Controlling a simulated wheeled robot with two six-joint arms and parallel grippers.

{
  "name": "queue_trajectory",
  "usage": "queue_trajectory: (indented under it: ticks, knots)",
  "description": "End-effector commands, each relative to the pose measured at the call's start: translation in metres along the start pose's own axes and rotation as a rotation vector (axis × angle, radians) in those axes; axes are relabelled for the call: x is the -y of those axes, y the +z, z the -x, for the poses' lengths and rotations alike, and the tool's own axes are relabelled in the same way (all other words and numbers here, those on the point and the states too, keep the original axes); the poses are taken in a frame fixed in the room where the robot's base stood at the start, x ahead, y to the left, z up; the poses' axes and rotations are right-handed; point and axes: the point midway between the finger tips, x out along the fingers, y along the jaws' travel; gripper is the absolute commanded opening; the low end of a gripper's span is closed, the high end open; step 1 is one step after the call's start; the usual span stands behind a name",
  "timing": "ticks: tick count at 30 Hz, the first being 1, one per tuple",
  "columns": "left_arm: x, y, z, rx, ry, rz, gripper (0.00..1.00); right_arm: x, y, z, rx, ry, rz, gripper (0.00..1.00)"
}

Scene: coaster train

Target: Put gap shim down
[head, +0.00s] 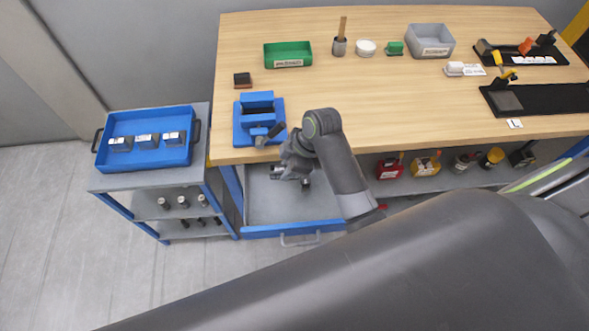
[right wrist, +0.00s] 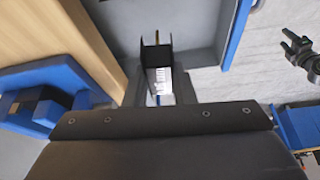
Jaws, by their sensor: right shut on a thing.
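My right gripper (head: 291,178) hangs over the open drawer under the workbench's left end. In the right wrist view its jaws (right wrist: 159,92) are shut on a small dark piece with a white label, the gap shim (right wrist: 160,80). The grey drawer floor (right wrist: 197,22) shows behind it. The piece is too small and covered in the head view to make out, and I cannot tell whether it touches the drawer floor. A dark clawed part, apparently my left gripper (right wrist: 301,54), shows at the right edge of the right wrist view; its jaws are unclear.
The drawer (head: 262,208) looks mostly bare. A blue fixture (head: 246,136) stands on the bench edge above it. A blue tray (head: 112,163) with labelled blocks sits on the side cart at left. A green bin (head: 288,49) and grey bin (head: 430,34) stand farther back.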

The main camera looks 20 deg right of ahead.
Motion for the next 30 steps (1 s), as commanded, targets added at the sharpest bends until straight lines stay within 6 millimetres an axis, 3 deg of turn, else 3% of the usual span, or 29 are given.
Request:
queue_trajectory:
  ticks: [5, 13, 30]
  knots:
    - [0.001, 0.001, 0.008, 0.003, 0.0, 0.0, 0.56, 0.0, -0.001, -0.004, 0.002, -0.035, 0.079, 0.0]
    - [0.002, 0.0, 0.015, 0.003, 0.0, 0.0, 0.56, 0.001, 0.015, -0.043, 0.003, -0.037, 0.083, 0.0]
    - [0.002, -0.003, 0.019, -0.001, 0.0, -0.001, 0.56, 0.0, 0.035, -0.092, 0.002, -0.034, 0.082, 0.0]
